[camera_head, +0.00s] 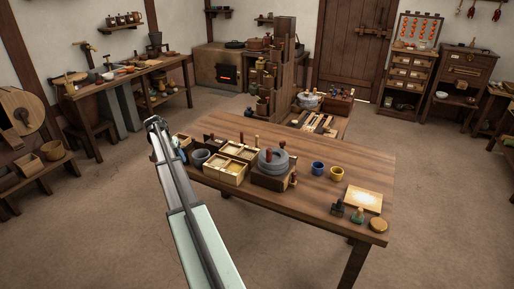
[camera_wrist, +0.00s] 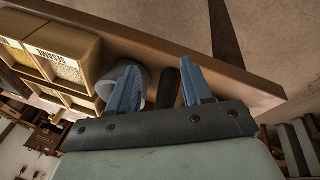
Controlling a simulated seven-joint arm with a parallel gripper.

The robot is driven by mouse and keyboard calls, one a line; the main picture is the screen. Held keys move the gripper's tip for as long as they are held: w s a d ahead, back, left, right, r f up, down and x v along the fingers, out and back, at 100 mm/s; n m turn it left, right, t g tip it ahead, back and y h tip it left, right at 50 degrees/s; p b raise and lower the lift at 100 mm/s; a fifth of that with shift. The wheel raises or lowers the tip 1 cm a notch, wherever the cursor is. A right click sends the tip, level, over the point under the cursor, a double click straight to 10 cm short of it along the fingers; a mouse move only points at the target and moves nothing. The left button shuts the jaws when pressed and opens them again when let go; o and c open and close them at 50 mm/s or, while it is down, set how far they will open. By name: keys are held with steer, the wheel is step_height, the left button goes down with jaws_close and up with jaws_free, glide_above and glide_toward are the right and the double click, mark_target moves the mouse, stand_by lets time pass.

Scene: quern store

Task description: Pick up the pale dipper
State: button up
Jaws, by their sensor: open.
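I cannot pick out a pale dipper for certain in either view. My gripper (camera_wrist: 157,68) is open, with its blue fingers spread and nothing clearly held. In the head view my gripper (camera_head: 178,148) is at the left end of the table, largely hidden by my arm. In the wrist view, a dark handle-like thing (camera_wrist: 169,88) shows between the fingers; its lower end is hidden. A grey bowl (camera_wrist: 108,82) is partly behind the left finger, and it also shows in the head view (camera_head: 200,157).
On the wooden table (camera_head: 310,190) stand a divided grain box (camera_head: 226,172), a stone quern (camera_head: 272,162), a blue cup (camera_head: 318,168), a yellow cup (camera_head: 337,174) and a pale board (camera_head: 363,198).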

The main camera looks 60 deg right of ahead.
steer(key=d+r+m, duration=0.1)
steer(key=d+r, duration=0.5)
step_height(320, 180, up, 6)
steer(key=m+t+y, duration=0.2)
steer(key=m+y, duration=0.1)
steer(key=m, duration=0.3)
glide_above(257, 140)
steer(key=f, duration=0.7)
steer(key=shift+w+d+f, duration=0.25)
steer(key=shift+w+f, duration=0.1)
steer(key=shift+s+d+f, duration=0.15)
steer(key=shift+f, duration=2.5)
steer(key=shift+c, duration=0.4)
jaws_close()
